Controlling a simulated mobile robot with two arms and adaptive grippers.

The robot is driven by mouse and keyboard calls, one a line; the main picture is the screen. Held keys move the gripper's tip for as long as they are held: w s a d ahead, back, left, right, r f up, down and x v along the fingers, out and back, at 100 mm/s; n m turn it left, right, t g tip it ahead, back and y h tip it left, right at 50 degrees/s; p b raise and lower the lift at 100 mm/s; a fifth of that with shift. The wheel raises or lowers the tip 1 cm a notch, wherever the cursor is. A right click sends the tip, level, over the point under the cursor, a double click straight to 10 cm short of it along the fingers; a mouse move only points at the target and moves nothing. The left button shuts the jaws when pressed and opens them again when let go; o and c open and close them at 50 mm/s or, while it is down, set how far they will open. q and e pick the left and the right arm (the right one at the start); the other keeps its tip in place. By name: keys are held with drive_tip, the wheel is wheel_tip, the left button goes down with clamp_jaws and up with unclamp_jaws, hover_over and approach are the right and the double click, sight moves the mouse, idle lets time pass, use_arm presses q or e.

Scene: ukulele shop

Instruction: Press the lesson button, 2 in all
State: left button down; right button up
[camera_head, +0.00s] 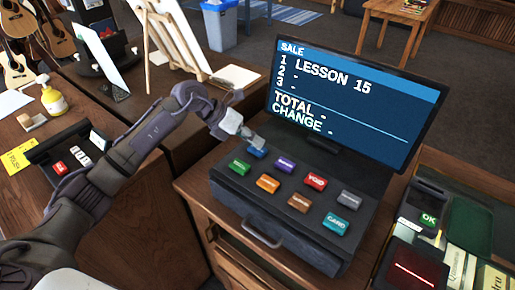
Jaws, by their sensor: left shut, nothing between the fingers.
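The cash register (225,190) stands on a wooden counter, with two rows of coloured buttons on its sloped top. My left gripper (258,142) reaches in from the left. Its fingers are shut and empty, with the tips at the blue button (257,153) at the left end of the back row. I cannot tell whether they touch it, and its label is too small to read. The register screen (350,100) shows "SALE", with "LESSON 15" on line 1 and dashes on lines 2 and 3, TOTAL and CHANGE. My right gripper is not in view.
Near the blue button are a green (238,166), a purple (285,165) and an orange button (268,184). A red VOID button (316,182) and a teal CARD button (335,222) lie further right. A card terminal (428,219) stands at the right.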

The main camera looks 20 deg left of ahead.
sight(255, 148)
use_arm(q)
drive_tip(key=shift+f+b, duration=0.45)
drive_tip(key=shift+f, duration=0.1)
drive_tip(key=shift+r, duration=0.1)
idle(0.5)
drive_tip(key=shift+r+p, duration=0.55)
drive_tip(key=shift+r, duration=0.3)
drive_tip(key=shift+r, duration=0.1)
drive_tip(key=shift+r+p, duration=1.5)
drive_tip(key=shift+r, duration=0.95)
drive_tip(key=shift+f, duration=0.1)
